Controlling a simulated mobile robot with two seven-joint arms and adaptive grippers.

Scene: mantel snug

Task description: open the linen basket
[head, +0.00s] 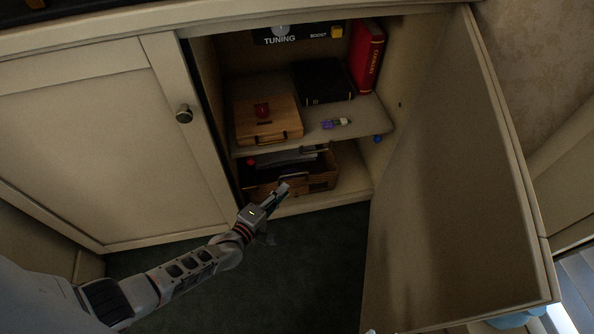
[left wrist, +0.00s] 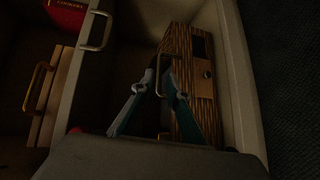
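The linen basket (head: 321,182) is a brown, woven-looking box on the cabinet's lower level, under the shelf. In the left wrist view its striped front (left wrist: 181,42) carries a looped handle (left wrist: 166,58). A second handle (left wrist: 94,31) shows above it, toward the shelf; whether it belongs to the basket's lid is unclear. My left gripper (head: 285,188) is in front of the basket. In the left wrist view its teal fingers (left wrist: 161,78) converge at the looped handle; it is too dark to tell whether they grip it. My right gripper is not in view.
The right cabinet door (head: 450,190) stands open; the left door (head: 100,140) is shut. The shelf (head: 365,118) above the basket holds a wooden box (head: 268,128), a black book (head: 325,82), a red book (head: 366,55) and a small purple item (head: 330,124). Dark carpet (head: 300,270) lies clear in front.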

